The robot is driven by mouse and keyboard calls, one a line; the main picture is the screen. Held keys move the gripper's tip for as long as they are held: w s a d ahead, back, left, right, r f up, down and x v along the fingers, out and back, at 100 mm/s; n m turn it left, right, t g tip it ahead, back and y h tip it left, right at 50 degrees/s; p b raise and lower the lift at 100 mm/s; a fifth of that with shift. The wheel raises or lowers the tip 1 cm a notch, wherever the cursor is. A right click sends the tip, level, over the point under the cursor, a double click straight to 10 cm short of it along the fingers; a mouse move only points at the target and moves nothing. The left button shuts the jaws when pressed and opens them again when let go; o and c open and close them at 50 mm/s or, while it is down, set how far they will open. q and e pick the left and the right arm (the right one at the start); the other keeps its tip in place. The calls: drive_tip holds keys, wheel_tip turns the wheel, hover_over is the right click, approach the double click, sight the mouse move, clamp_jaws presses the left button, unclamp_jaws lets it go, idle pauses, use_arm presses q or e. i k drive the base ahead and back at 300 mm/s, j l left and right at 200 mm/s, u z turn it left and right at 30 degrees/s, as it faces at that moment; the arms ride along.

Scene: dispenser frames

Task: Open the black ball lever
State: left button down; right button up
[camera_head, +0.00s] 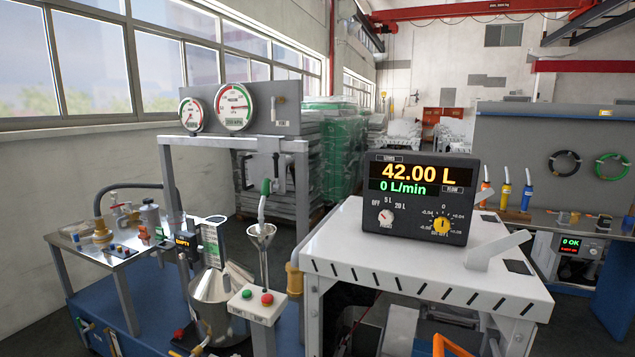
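I cannot pick out a black ball lever with certainty. Small dark and blue valve parts (122,249) sit on the metal bench at the left, with a red-topped fitting (144,232) beside them, too small to tell whether one is the lever. A green-handled nozzle (264,190) points down into a metal funnel (261,236). A black display unit (420,195) reads 42.00 L and 0 L/min and stands on a white slotted table (400,275). Neither of my grippers can be made out in this view.
Two round gauges (233,107) are on the grey panel behind. A workbench (545,228) with bottles and a small meter stands at the right.

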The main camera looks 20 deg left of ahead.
sight(276, 156)
drive_tip(key=i+j, duration=0.15)
drive_tip(key=j, duration=0.25)
drive_tip(key=i+j, duration=0.15)
drive_tip(key=j, duration=0.25)
drive_tip(key=i+j, duration=0.15)
drive_tip(key=j, duration=0.25)
drive_tip(key=i+j, duration=0.15)
drive_tip(key=j, duration=0.25)
drive_tip(key=i+j, duration=0.15)
drive_tip(key=j, duration=0.25)
